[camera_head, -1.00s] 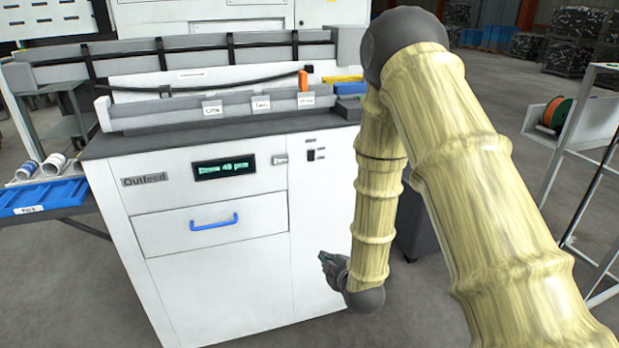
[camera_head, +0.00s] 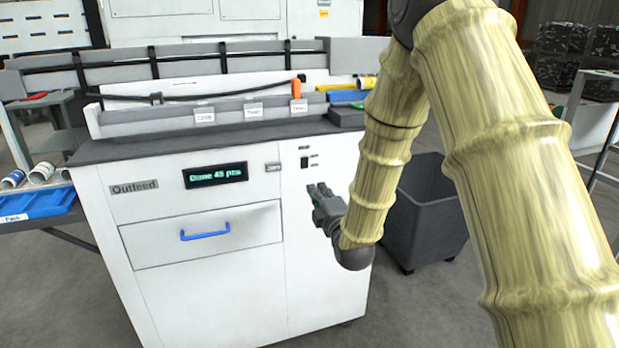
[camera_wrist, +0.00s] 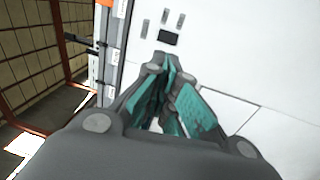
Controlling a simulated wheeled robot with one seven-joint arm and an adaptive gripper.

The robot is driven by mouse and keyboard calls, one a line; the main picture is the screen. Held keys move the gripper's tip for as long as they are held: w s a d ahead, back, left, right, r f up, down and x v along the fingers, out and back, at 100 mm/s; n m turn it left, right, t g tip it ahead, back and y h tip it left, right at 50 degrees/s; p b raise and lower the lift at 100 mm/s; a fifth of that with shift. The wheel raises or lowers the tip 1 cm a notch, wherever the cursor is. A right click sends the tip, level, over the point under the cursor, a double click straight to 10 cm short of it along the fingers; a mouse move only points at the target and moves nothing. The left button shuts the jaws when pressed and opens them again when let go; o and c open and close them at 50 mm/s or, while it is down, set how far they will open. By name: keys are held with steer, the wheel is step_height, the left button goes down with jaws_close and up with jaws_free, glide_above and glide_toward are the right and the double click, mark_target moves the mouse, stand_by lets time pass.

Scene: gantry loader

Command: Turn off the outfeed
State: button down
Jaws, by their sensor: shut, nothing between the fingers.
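The white outfeed cabinet (camera_head: 190,285) carries an "Outfeed" label (camera_head: 134,187) and a lit display (camera_head: 215,175) that seems to read "Done 45 pcs". A small black switch (camera_head: 304,162) sits on its upper right front panel, with small labels around it. The switch also shows in the wrist view (camera_wrist: 168,38), just beyond the fingertips. Its setting is too small to tell. My gripper (camera_head: 317,190) is shut and empty, a little below and right of the switch in the head view. In the wrist view the teal-padded fingers (camera_wrist: 168,72) point toward the switch and appear apart from it.
A drawer with a blue handle (camera_head: 205,231) is left of my gripper. A small "Zero" button or label (camera_head: 273,167) is beside the display. A grey bin (camera_head: 425,215) stands right of the cabinet. A blue tray (camera_head: 35,205) is at the left.

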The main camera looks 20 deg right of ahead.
mark_target(299, 160)
steer(key=w, duration=0.4)
steer(key=w+r+p, duration=0.1)
steer(key=w, duration=0.8)
steer(key=shift+w+a+r, duration=0.2)
steer(key=shift+a+r, duration=0.05)
steer(key=shift+w+r+g+p, duration=0.35)
steer(key=shift+r+g+p, duration=0.05)
steer(key=shift+p, duration=0.55)
steer(key=shift+s+f, duration=0.1)
steer(key=shift+f, duration=0.15)
steer(key=shift+s, duration=0.45)
steer(key=s+r+b, duration=0.1)
steer(key=s+r, duration=0.1)
steer(key=s, duration=1.1)
steer(key=shift+d, duration=0.15)
